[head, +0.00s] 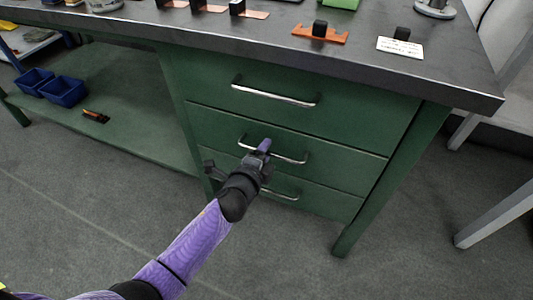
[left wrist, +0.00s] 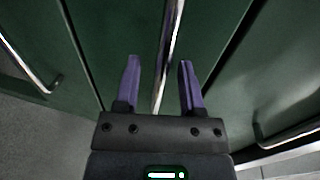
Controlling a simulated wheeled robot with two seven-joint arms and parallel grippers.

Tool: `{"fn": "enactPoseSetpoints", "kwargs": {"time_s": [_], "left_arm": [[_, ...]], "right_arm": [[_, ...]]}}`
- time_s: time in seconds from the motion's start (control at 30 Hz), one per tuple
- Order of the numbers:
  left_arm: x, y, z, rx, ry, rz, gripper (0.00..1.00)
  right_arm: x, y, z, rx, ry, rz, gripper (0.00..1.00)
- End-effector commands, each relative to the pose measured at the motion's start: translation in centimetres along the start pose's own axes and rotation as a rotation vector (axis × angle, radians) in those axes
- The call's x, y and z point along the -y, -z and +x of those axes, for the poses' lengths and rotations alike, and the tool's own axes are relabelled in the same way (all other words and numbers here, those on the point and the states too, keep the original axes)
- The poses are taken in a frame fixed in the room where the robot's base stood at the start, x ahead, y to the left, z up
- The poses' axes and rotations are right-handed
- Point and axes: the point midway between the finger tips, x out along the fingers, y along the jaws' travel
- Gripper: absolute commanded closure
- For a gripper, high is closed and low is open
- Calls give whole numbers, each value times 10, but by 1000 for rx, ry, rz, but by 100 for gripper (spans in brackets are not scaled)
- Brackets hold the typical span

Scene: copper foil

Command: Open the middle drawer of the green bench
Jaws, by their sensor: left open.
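The green bench (head: 178,95) has three stacked drawers, and all look shut. The middle drawer (head: 345,165) has a silver bar handle (head: 290,158). My left gripper (head: 264,150) is at this handle, near its middle. In the left wrist view the two purple fingers (left wrist: 160,80) are open, with the middle handle (left wrist: 170,45) running lengthwise in the picture between them. Neither finger clearly touches it. The forearm partly hides the bottom drawer and its handle (head: 285,192). My right gripper does not show.
The top drawer has its own handle (head: 273,94) above. The dark worktop (head: 440,75) overhangs the drawers and carries an orange part (head: 320,33) and a white card (head: 400,47). Blue bins (head: 64,90) stand on the lower shelf at left. Grey floor in front is clear.

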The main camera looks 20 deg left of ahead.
Motion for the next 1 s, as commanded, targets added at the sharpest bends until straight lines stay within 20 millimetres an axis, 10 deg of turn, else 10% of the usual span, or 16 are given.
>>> {"fn": "enactPoseSetpoints", "kwargs": {"time_s": [0.3,0.57,1.0], "left_arm": [[1,0,6,0,0,-1,49],[1,0,6,0,0,-1,100],[0,0,5,0,0,-1,100]], "right_arm": [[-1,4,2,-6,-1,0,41],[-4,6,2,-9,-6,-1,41],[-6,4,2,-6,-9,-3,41]]}}
